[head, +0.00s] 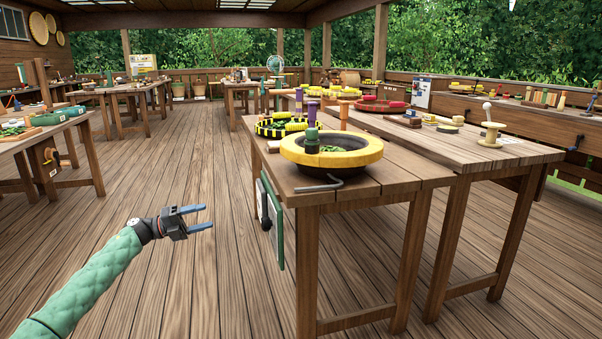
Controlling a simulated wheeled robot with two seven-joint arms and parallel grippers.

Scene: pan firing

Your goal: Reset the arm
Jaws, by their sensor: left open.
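My left gripper (197,218) is at the end of my green left arm, which comes in from the lower left. Its two blue-grey fingers are apart with nothing between them. It is over the open wooden floor, left of the near workbench (308,190) and not touching it. My right arm and gripper do not show.
A dark pan with a thick yellow rim (332,149) stands on the near workbench, holding green stuff. A green board (272,225) hangs at the bench's left side. The floor (190,150) is clear.

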